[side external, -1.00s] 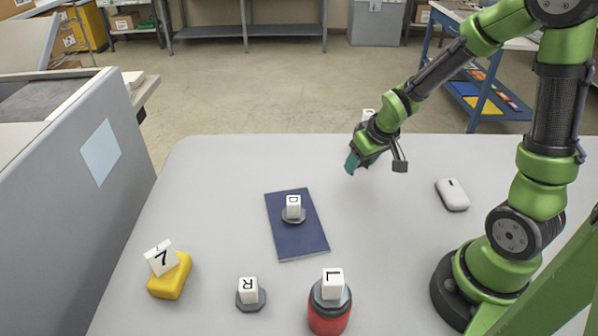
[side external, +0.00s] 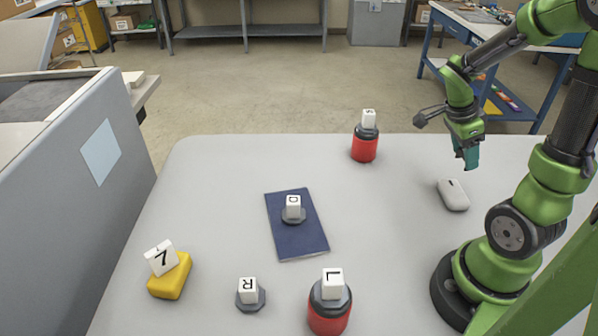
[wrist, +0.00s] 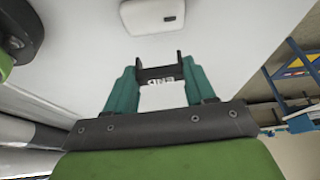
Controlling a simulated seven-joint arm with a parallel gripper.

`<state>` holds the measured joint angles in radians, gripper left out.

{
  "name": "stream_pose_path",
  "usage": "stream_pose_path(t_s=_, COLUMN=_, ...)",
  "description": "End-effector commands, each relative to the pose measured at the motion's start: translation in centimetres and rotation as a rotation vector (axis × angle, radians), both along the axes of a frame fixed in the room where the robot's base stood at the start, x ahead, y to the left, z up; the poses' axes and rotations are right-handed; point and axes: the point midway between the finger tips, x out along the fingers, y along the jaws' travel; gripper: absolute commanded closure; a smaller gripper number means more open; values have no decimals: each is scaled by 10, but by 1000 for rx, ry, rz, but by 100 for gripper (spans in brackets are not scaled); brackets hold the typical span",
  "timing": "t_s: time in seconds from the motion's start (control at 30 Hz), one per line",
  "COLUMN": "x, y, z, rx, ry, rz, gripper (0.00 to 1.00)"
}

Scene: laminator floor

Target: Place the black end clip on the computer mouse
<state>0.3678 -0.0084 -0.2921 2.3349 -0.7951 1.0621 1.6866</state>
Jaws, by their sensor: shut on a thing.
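The black end clip (wrist: 161,73), with "END" lettering, is held between the teal fingers of my gripper (wrist: 160,85) in the wrist view. My gripper (side external: 468,160) is shut on it and hangs above the table, just behind and above the computer mouse in the side view. The clip cannot be made out in the side view. The white computer mouse (side external: 453,195) lies on the right part of the table, clear of the gripper. It also shows at the top of the wrist view (wrist: 150,15), beyond the clip.
A red jar (side external: 365,145) with a lettered block stands at the back. A blue notebook (side external: 300,240) bears a grey knob with a block. A yellow block (side external: 170,278), a grey knob (side external: 250,298) and another red jar (side external: 328,315) are in front. The table around the mouse is clear.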

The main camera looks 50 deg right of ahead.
Motion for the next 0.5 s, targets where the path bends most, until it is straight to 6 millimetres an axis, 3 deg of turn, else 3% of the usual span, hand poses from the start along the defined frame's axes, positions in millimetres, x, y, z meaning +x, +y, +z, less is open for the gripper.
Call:
stream_pose_path(t_s=0.13, x=-8, y=-3, z=-18, rx=4, ry=9, rz=-66, gripper=74)
stream_pose_path(t_s=0.5, x=-7, y=-3, z=-65, rx=3, ry=8, rz=-60, gripper=74)
